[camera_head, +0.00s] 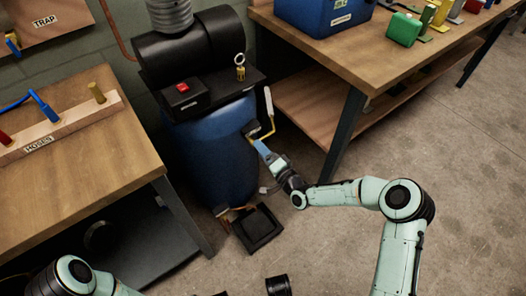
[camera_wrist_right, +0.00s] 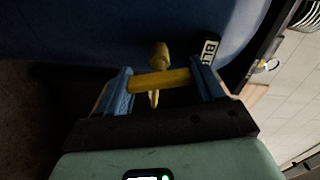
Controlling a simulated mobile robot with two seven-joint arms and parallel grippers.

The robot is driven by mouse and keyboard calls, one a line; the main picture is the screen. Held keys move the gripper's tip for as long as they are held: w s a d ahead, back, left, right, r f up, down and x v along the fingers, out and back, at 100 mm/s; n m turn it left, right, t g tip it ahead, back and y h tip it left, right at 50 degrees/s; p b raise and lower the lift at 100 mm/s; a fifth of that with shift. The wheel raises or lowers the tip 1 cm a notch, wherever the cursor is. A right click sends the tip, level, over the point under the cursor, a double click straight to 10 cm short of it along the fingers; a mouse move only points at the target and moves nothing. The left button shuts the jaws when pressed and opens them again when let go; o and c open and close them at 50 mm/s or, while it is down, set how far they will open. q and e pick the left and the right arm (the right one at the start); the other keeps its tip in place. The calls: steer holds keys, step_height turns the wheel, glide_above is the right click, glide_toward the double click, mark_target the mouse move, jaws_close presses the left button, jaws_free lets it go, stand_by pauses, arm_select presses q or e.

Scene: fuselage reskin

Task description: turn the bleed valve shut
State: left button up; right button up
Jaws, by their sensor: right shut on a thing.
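The bleed valve is on the side of the blue tank (camera_head: 205,150), in the middle of the head view. Its yellow handle (camera_wrist_right: 160,81) lies crosswise between the two blue fingers of my right gripper (camera_wrist_right: 164,84) in the right wrist view. A brass stem (camera_wrist_right: 158,55) shows just behind it, against the tank. A label (camera_wrist_right: 210,47) starting "BL" is partly hidden beside a finger. In the head view my right gripper (camera_head: 253,136) reaches the tank's right side and covers most of the valve. My left gripper is not in view.
A black pump (camera_head: 190,45) and a red-switch box (camera_head: 182,98) sit above the tank. A brass ring-topped fitting (camera_head: 240,70) stands near them. A black tray (camera_head: 257,228) lies on the floor below. Wooden benches (camera_head: 130,150) (camera_head: 400,65) flank the tank; open floor lies in front right.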

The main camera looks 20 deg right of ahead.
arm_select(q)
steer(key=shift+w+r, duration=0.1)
arm_select(e)
steer(key=shift+w+d+m, duration=0.1)
steer(key=shift+d+m, duration=0.05)
steer(key=shift+m, duration=1.45)
steer(key=o, duration=1)
steer(key=shift+o, duration=0.2)
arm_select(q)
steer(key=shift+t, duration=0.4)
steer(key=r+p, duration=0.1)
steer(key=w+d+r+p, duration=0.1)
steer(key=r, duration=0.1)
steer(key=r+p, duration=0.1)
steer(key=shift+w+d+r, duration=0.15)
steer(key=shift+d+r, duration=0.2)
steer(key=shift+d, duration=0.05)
arm_select(e)
steer(key=v, duration=1.3)
steer(key=shift+s, duration=0.25)
